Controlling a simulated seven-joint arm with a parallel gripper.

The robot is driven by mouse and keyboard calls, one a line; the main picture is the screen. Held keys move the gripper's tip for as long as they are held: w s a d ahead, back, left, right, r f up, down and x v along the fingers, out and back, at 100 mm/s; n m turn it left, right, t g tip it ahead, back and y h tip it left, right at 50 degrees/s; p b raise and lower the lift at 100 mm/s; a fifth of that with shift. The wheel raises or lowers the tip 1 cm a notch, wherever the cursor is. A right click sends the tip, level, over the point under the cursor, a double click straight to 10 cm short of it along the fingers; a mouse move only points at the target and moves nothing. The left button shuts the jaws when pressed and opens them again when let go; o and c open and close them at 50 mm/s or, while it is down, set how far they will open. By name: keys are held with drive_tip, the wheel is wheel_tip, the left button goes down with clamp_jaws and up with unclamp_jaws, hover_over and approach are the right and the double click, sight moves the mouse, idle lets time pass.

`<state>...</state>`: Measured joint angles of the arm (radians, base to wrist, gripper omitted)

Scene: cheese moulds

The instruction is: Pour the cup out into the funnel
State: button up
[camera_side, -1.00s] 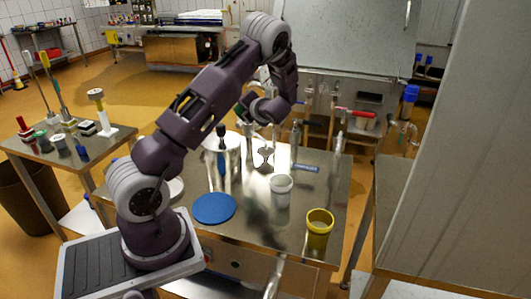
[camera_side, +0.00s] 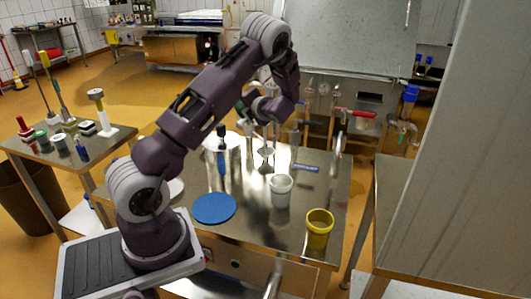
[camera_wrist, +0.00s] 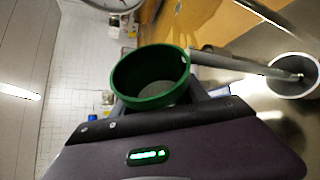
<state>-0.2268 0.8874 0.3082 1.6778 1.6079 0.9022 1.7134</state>
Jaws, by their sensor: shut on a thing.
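My gripper (camera_side: 258,108) hangs above the steel table (camera_side: 325,205), over its far half. In the wrist view a green cup (camera_wrist: 128,98) sits in the jaws, its mouth facing the camera. A pale patch shows at its bottom; I cannot tell if that is contents. In the side view the cup is mostly hidden by my wrist. A shiny metal funnel-like piece (camera_side: 266,154) stands on the table below my gripper, apart from it. In the wrist view a grey rod-like shape (camera_wrist: 232,62) runs from beside the cup to a white-rimmed pot (camera_wrist: 312,72).
A white pot (camera_side: 281,188), a yellow pot (camera_side: 319,230) and a blue disc (camera_side: 214,208) stand on the near table. A large pale pot (camera_side: 232,146) and a blue-handled tool (camera_side: 221,160) are behind the disc. A side table (camera_side: 38,147) holds small items.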

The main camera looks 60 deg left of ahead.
drive_tip(key=shift+r+m, duration=0.2)
drive_tip(key=shift+m, duration=0.1)
drive_tip(key=shift+f+m+g+y, duration=0.3)
drive_tip(key=shift+m+g, duration=0.1)
drive_tip(key=shift+m, duration=0.2)
idle(0.6)
drive_tip(key=shift+w+d+r+m+g+y, duration=0.1)
drive_tip(key=shift+w+r+m+g+y, duration=0.15)
drive_tip(key=shift+r+m+y, duration=0.35)
idle(0.6)
drive_tip(key=shift+w+f+m+g+y, duration=0.15)
drive_tip(key=shift+w+f+m+g, duration=0.15)
drive_tip(key=shift+m, duration=0.4)
drive_tip(key=shift+w+f+m+g+y, duration=0.15)
drive_tip(key=shift+f+m, duration=0.25)
drive_tip(key=shift+m, duration=0.3)
idle(0.7)
drive_tip(key=shift+w+d+r+m+y+b, duration=0.2)
drive_tip(key=shift+r+m+y+b, duration=0.2)
drive_tip(key=shift+m, duration=0.4)
idle(0.4)
drive_tip(key=shift+w+d+f+m+y, duration=0.1)
drive_tip(key=shift+w+f+m+y, duration=0.25)
drive_tip(key=shift+m, duration=0.4)
drive_tip(key=shift+w+d+f+m+y, duration=0.1)
drive_tip(key=shift+w+f+m+y, duration=0.25)
drive_tip(key=shift+m, duration=0.4)
idle(0.5)
